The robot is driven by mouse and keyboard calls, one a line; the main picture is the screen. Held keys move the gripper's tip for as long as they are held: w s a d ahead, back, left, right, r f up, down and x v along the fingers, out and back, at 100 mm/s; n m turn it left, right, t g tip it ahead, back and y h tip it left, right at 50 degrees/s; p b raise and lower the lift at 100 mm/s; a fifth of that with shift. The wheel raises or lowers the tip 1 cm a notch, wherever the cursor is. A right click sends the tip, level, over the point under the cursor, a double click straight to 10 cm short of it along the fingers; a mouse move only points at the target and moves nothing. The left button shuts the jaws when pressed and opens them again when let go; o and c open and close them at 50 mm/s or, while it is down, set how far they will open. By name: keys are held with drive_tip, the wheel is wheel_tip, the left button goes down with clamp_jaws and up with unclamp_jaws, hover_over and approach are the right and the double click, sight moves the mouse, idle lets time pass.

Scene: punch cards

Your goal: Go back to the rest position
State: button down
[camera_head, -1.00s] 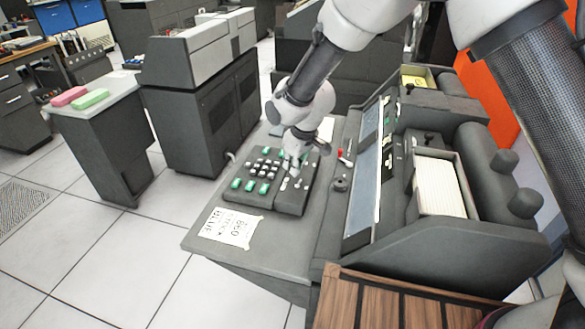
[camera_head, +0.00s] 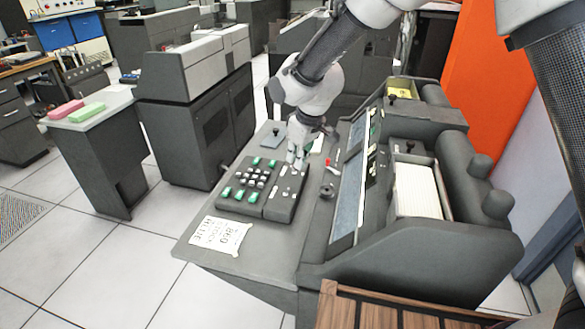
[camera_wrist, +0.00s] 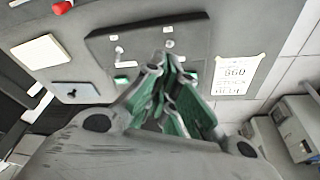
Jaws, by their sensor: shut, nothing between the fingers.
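My gripper (camera_head: 298,160) is shut and empty, with its fingers pointing down near the back right part of the keypad (camera_head: 285,207). I cannot tell whether the fingertips touch it. The keypad has green and white keys and sits on the grey desk of the card punch machine. In the wrist view my gripper's green-padded fingers (camera_wrist: 168,68) are together in front of the dark keypad (camera_wrist: 130,42), hiding part of it.
A handwritten paper (camera_head: 220,236) lies at the desk's front edge. White cards (camera_head: 416,190) stand in the machine's hopper to the right. Pink (camera_head: 66,109) and green (camera_head: 87,113) blocks rest on a cabinet at left. Floor (camera_head: 110,265) at front left is clear.

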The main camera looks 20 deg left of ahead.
drive_tip(key=shift+d+r, duration=0.15)
drive_tip(key=shift+r, duration=0.1)
drive_tip(key=w+d+r+m, duration=0.3)
drive_tip(key=d+r, duration=0.7)
drive_tip(key=d, duration=0.4)
drive_tip(key=s+d+r+m+t, duration=0.15)
drive_tip(key=d+r, duration=0.25)
drive_tip(key=d, duration=0.5)
drive_tip(key=s+d+r+m, duration=0.25)
drive_tip(key=d+r, duration=0.25)
drive_tip(key=d, duration=0.5)
drive_tip(key=s+d+r+m+h, duration=0.1)
drive_tip(key=s+d+m, duration=0.4)
drive_tip(key=s+d, duration=1.4)
drive_tip(key=shift+s+r+m+t+h, duration=0.15)
drive_tip(key=shift+s+m+t+h, duration=0.25)
drive_tip(key=shift+s+h, duration=0.55)
